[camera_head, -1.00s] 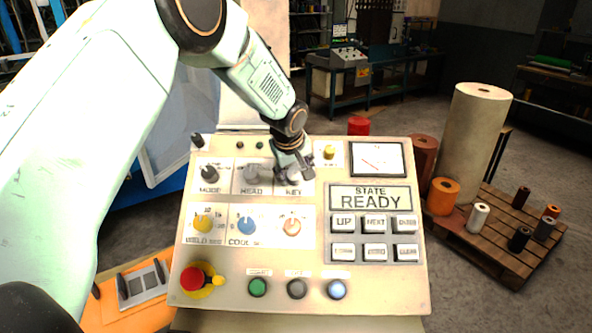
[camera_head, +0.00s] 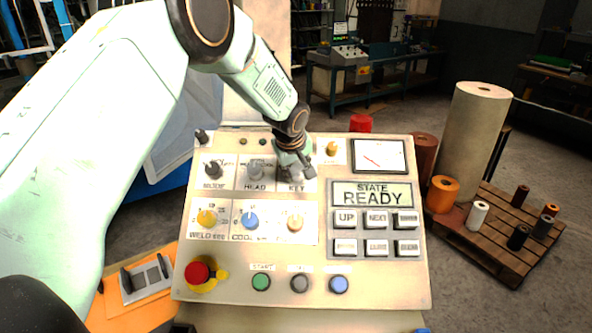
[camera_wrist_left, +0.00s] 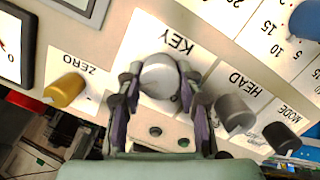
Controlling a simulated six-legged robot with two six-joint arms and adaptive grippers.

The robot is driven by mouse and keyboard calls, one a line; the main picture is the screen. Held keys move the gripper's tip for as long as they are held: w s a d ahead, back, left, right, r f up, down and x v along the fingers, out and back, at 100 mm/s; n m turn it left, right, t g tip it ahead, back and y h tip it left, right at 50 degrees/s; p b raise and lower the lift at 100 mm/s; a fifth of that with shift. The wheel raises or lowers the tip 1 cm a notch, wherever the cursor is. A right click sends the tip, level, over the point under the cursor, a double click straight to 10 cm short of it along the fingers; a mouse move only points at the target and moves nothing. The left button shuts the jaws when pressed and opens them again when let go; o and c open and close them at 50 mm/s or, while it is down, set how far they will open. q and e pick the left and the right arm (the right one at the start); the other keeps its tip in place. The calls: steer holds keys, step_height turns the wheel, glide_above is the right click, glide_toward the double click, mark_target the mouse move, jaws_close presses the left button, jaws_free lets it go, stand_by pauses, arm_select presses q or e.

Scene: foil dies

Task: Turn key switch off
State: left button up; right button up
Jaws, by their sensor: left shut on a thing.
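The key switch (camera_wrist_left: 160,76) is a round, light grey knob above the KEY label on the control panel (camera_head: 309,276). In the left wrist view it sits between the two fingers of my left gripper (camera_wrist_left: 157,92), which is shut on it. In the head view my left gripper (camera_head: 294,166) comes down onto the KEY spot from above and hides most of the knob. The knob's exact angle cannot be told. The state display (camera_head: 372,194) reads READY. My right gripper is not in view.
The grey HEAD knob (camera_wrist_left: 235,112) and the black MODE knob (camera_wrist_left: 281,138) stand to one side of the key, the yellow ZERO knob (camera_wrist_left: 65,90) to the other. A red emergency button (camera_head: 197,272) is at the panel's lower left. Rolls stand on a pallet (camera_head: 478,247) at right.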

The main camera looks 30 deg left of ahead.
arm_select(q)
steer(key=shift+c, duration=0.8)
steer(key=shift+w+n+b, duration=0.1)
steer(key=shift+n+b, duration=0.5)
steer(key=shift+b, duration=0.3)
steer(key=n+t+b, duration=0.1)
steer(key=n+b, duration=0.6)
steer(key=b, duration=0.4)
steer(key=n+t+b, duration=0.1)
steer(key=n+b, duration=0.6)
steer(key=b, duration=0.4)
steer(key=shift+s+f+n, duration=0.15)
steer(key=shift+s+n, duration=0.05)
steer(key=shift+n, duration=0.2)
steer(key=shift+r+n+b, duration=0.2)
steer(key=shift+n+b, duration=0.8)
steer(key=shift+b, duration=0.6)
steer(key=o, duration=1.2)
steer(key=shift+s, duration=0.15)
steer(key=shift+c, duration=0.2)
steer(key=shift+f, duration=0.1)
